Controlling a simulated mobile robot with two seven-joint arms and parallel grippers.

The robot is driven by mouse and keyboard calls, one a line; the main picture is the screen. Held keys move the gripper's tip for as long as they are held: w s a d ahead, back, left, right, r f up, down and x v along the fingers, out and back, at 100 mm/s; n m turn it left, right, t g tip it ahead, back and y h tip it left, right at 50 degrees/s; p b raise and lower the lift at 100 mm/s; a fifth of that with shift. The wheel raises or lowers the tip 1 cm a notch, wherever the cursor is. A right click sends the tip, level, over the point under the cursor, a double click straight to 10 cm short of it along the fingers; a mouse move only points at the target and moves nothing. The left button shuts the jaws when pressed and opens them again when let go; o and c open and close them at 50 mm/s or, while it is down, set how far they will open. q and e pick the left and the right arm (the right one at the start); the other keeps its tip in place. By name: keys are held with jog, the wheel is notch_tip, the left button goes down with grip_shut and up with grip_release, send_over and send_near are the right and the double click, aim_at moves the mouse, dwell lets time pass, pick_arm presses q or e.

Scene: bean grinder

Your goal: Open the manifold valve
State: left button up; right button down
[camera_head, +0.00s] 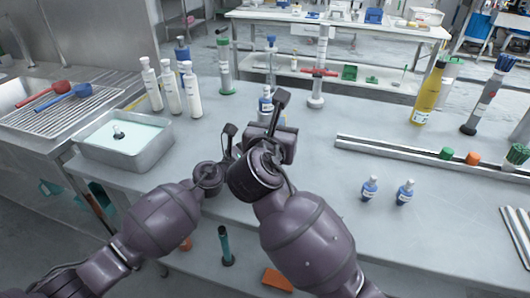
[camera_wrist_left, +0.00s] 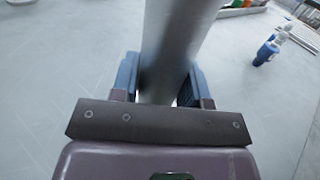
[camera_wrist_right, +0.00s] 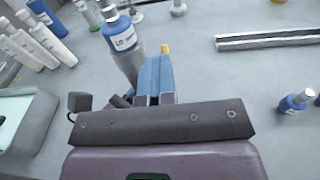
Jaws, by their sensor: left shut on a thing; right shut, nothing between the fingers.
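My left gripper (camera_wrist_left: 160,78) is shut around a smooth grey cylinder (camera_wrist_left: 172,40). The right wrist view shows a blue-labelled bottle-like top on a grey body (camera_wrist_right: 123,38), standing beside my right gripper's fingers; it seems to be the same thing. Its top also shows in the head view (camera_head: 265,104). My right gripper (camera_wrist_right: 154,66) is shut and empty, close to that body. My wrists hide the fingers in the head view.
White bottles (camera_head: 170,88) and a green-based cylinder (camera_head: 224,68) stand at the back left. A metal basin (camera_head: 158,155) is at the left edge. A metal rail (camera_head: 400,157) and two small blue bottles (camera_head: 370,188) lie to the right. The table's front right is mostly clear.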

pick_arm(q)
jog(key=shift+f, duration=0.15)
pick_arm(e)
jog(key=shift+w+d+f, duration=0.15)
jog(key=shift+w+d+r, duration=0.15)
jog(key=shift+w+r, duration=0.1)
jog(key=shift+w, duration=0.45)
pick_arm(q)
jog(key=shift+f, duration=0.1)
pick_arm(e)
jog(key=shift+w+d, duration=0.1)
jog(key=shift+w, duration=0.4)
jog(key=shift+f+v, duration=0.15)
jog(key=shift+v, duration=1.1)
jog(key=shift+f+v, duration=0.1)
jog(key=shift+v, duration=1.2)
jog(key=shift+s, duration=0.1)
